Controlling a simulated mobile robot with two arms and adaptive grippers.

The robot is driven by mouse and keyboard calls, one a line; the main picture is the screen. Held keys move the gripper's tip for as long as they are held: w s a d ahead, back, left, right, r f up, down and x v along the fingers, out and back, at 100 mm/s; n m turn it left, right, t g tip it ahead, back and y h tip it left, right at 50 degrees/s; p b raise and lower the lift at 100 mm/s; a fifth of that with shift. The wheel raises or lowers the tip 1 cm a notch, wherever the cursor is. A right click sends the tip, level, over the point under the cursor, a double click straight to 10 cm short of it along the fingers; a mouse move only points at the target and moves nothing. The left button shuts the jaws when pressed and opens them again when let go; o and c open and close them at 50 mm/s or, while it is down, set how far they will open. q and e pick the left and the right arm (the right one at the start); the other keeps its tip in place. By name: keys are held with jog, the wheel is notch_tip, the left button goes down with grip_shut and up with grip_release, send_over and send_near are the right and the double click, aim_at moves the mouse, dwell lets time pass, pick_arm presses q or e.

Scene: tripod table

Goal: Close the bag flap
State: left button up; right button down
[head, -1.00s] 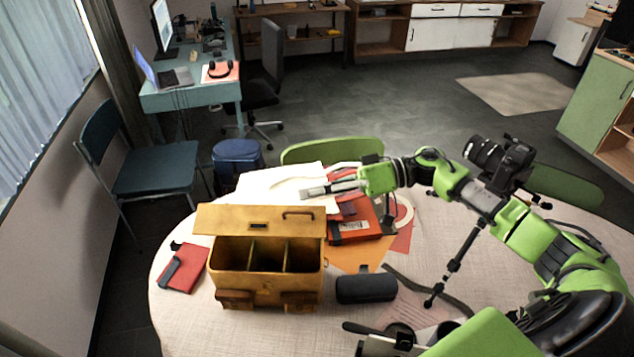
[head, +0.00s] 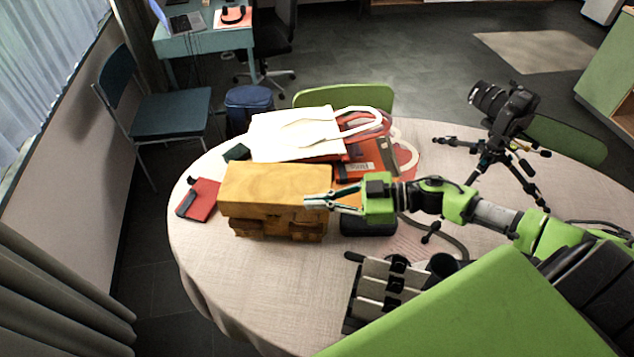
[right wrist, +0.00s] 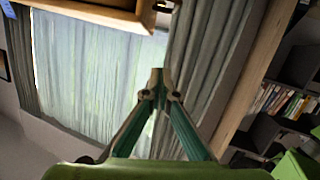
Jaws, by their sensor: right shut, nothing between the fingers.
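The tan leather bag (head: 262,215) stands upright on the round table. Its flap (head: 275,181) lies down over the top, so the compartments are hidden. Two buckled straps or pockets show low on its front. My right gripper (head: 310,202) is shut and empty at the front right edge of the flap; I cannot tell whether it touches. In the right wrist view its fingertips (right wrist: 158,75) meet, with nothing between them. My left gripper is not in view.
A cream tote bag (head: 296,133) lies behind the bag, beside orange and red items. A red notebook (head: 199,198) lies to the left. A black case (head: 367,224) sits to the right, partly under my right gripper. A camera on a tripod (head: 508,110) stands farther right.

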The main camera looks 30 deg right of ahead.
notch_tip(320, 180, down, 8)
jog(key=s+n+t+b, duration=0.1)
jog(key=n+b, duration=0.1)
jog(key=b, duration=0.1)
jog(key=shift+a+n+h+b, duration=0.3)
jog(key=shift+a+n+b, duration=0.05)
jog(key=shift+n, duration=0.05)
jog(key=shift+s, duration=0.1)
